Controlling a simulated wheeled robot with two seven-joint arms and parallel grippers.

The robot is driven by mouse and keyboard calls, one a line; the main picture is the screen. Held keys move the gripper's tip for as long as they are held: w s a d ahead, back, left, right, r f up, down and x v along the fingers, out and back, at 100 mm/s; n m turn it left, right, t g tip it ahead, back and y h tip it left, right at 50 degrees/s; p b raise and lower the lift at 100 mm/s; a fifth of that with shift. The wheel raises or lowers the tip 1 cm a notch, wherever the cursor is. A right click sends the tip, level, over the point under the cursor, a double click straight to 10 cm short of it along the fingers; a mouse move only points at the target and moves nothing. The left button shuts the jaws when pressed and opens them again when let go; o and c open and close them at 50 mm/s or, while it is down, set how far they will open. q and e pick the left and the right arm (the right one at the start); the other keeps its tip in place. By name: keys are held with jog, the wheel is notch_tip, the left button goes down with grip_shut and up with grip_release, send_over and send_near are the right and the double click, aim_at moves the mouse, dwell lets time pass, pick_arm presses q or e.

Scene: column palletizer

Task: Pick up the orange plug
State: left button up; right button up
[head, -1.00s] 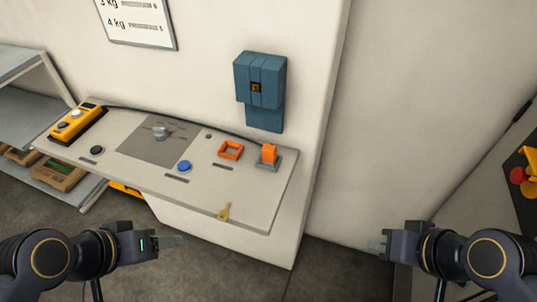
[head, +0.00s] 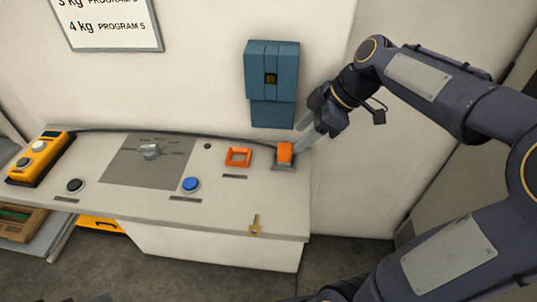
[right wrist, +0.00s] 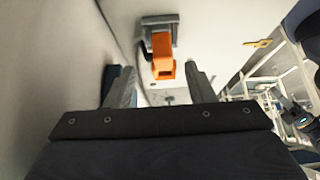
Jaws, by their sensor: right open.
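The orange plug (head: 285,151) stands in a grey base near the right end of the control panel (head: 130,202). My right gripper (head: 303,133) is open just to the right of the plug and slightly above it, its fingers pointing toward it. In the right wrist view the plug (right wrist: 163,56) shows in the gap between the two open fingers (right wrist: 163,85), beyond their tips; I see no contact. My left gripper is not in view.
An orange square frame (head: 238,157), a blue button (head: 190,184), a rotary knob (head: 150,151) and a key (head: 255,225) are on the panel. A blue wall box (head: 271,75) hangs just above the plug. The wall stands close behind.

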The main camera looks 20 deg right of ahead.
aim_at(291, 146)
jog(key=p+x, duration=0.1)
jog(key=x, duration=0.5)
jog(key=shift+s+a+f, duration=0.1)
jog(key=shift+s+f, duration=0.05)
jog(key=shift+f, duration=0.1)
jog(key=shift+c, duration=0.3)
grip_shut()
jog(key=shift+r, duration=0.15)
